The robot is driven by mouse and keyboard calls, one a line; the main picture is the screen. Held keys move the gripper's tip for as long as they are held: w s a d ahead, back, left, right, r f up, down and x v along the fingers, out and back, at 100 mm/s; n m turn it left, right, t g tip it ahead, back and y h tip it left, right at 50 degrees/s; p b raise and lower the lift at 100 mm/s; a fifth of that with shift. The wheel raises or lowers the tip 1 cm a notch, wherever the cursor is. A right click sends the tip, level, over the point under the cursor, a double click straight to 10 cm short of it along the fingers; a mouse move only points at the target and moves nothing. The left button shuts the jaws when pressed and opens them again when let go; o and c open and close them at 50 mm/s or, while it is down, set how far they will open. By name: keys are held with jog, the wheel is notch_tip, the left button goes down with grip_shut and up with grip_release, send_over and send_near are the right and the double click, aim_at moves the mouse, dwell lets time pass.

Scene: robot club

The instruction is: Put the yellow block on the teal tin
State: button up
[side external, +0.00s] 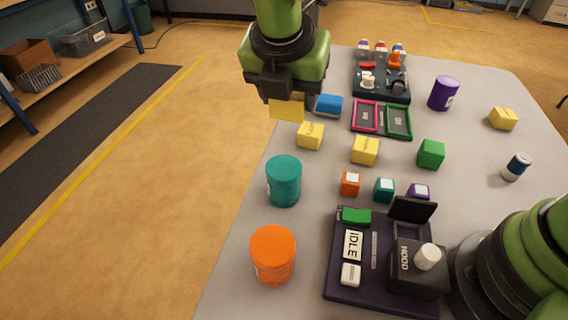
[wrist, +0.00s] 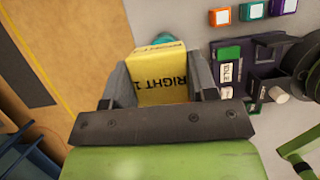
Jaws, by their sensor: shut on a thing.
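My gripper (side external: 284,94) is shut on a yellow block (side external: 286,110) and holds it up in the air, above the table's left edge in the side view. In the wrist view the held yellow block (wrist: 160,80) sits between the two grey fingers, with "RIGHT" printed on its face. The teal tin (side external: 283,182) stands upright on the table, lower in the side view than the held block and apart from it. In the wrist view only a sliver of the teal tin (wrist: 163,38) shows past the block, which hides the rest.
Other yellow blocks (side external: 310,136) (side external: 365,151) (side external: 503,118) lie on the table. An orange tin (side external: 272,256) stands near the teal tin. A blue block (side external: 328,105) is beside the held block in the side view. A dark device panel (side external: 340,285) and small cubes (side external: 351,184) are to the right.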

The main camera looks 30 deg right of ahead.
send_over(286, 160)
jog(key=s+a, duration=0.1)
jog(key=shift+n, duration=0.3)
notch_tip(286, 160, down, 6)
jog(key=shift+s+r, duration=0.1)
jog(key=shift+r, duration=0.15)
jog(key=shift+f, duration=2.15)
jog(key=shift+f, duration=0.2)
jog(key=o, duration=1)
jog(key=shift+r, duration=0.15)
jog(key=v, duration=1.2)
jog(key=shift+r, duration=0.1)
